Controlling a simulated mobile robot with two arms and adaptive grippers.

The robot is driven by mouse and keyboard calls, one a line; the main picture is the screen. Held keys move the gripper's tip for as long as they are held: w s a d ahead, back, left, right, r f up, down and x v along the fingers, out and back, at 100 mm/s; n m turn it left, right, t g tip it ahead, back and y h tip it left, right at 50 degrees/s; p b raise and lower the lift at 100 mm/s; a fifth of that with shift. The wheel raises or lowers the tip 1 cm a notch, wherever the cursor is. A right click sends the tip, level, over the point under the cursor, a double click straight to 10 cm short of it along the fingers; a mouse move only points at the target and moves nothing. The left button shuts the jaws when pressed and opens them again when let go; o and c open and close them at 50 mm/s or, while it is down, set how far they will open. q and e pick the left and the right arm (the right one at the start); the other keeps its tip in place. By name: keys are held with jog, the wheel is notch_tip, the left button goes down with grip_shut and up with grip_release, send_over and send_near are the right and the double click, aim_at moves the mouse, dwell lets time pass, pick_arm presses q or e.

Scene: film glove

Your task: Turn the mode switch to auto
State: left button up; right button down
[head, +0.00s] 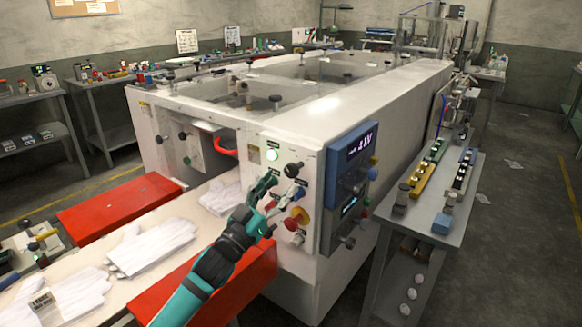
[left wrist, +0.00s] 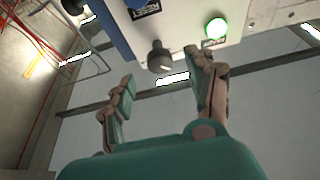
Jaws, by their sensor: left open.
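The control panel is on the white machine's front corner. A black knob (head: 293,170), which looks like the mode switch, sits right of a lit green button (head: 272,155); its setting is too small to read. My left gripper (head: 279,191) is open and empty, just below and in front of the knob. In the left wrist view, a dark knob (left wrist: 160,57) stands off the panel, ahead of the gap between the open fingers (left wrist: 163,90), apart from them. The lit green button (left wrist: 216,29) glows beyond the right finger. My right gripper is out of view.
A red-and-yellow emergency stop (head: 298,217) and small buttons lie close to the left gripper. A blue display box (head: 350,158) juts from the panel's right. White gloves (head: 151,247) lie on the belt between red guards. A grey cart (head: 432,225) stands right.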

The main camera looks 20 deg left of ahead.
aim_at(289, 173)
pick_arm(q)
jog(key=x, duration=0.5)
jog(key=shift+w+d+r+p, duration=0.15)
jog(key=shift+w+p, duration=0.15)
jog(key=shift+p, duration=0.1)
grip_shut()
